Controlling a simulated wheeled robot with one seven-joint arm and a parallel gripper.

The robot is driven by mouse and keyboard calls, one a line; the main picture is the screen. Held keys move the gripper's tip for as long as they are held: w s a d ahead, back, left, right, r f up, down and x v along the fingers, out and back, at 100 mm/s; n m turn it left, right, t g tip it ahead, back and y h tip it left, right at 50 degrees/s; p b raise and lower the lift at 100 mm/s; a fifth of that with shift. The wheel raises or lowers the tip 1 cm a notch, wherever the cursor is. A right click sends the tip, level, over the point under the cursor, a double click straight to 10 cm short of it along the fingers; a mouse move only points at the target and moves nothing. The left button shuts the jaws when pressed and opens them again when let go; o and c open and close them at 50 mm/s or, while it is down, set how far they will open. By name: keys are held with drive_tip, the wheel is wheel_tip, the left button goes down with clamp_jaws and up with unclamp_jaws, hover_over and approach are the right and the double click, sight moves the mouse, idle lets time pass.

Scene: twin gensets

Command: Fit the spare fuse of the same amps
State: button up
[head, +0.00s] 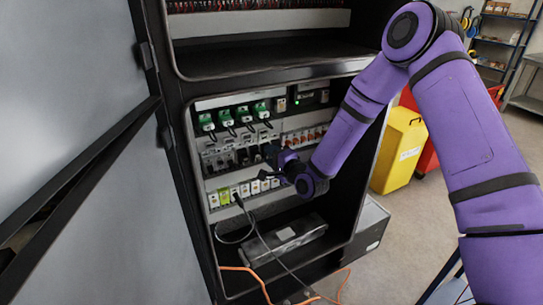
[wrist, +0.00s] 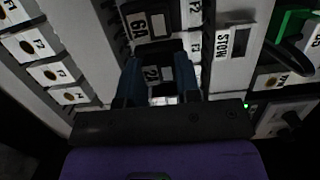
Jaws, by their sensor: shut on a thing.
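My gripper (wrist: 158,78) is shut on a dark fuse (wrist: 157,74) with a pale label that starts with 2; the rest of the label is hard to read. The fuse sits between the two fingers, close to the panel; I cannot tell whether it is seated or clear of its slot. Just beyond it is another dark fuse (wrist: 147,24) marked 6A. In the head view my gripper (head: 277,160) is at the right of the middle rows in the cabinet, and the held fuse is hidden there.
A STOW label (wrist: 223,42) is right of the fuses. White tags (wrist: 40,45) marked F and N line the left. In the cabinet, green plugs (head: 240,115) hang above and a black cable (head: 246,215) loops below. The cabinet's right wall is close to my arm.

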drive_tip(key=shift+w, duration=0.1)
idle(0.3)
drive_tip(key=o, duration=1.1)
drive_tip(key=v, duration=1.1)
drive_tip(key=s+d+r+n+g+h, duration=0.35)
drive_tip(key=d+r, duration=0.25)
drive_tip(key=r, duration=0.4)
drive_tip(key=s+d+r+n+g+h, duration=0.25)
drive_tip(key=d+r+n+h, duration=0.3)
drive_tip(key=r, duration=0.35)
drive_tip(key=s+d+r+g, duration=0.1)
drive_tip(key=s+d+r, duration=0.1)
drive_tip(key=s, duration=0.6)
drive_tip(key=s+d+r+n+g, duration=0.1)
drive_tip(key=s+r, duration=0.3)
drive_tip(key=s, duration=0.5)
drive_tip(key=s+d+r+n+g+h, duration=0.1)
drive_tip(key=s+d+r, duration=0.3)
drive_tip(key=s, duration=0.5)
drive_tip(key=shift+s+d+g, duration=0.1)
drive_tip(key=shift+s+g, duration=0.05)
drive_tip(key=shift+g, duration=0.25)
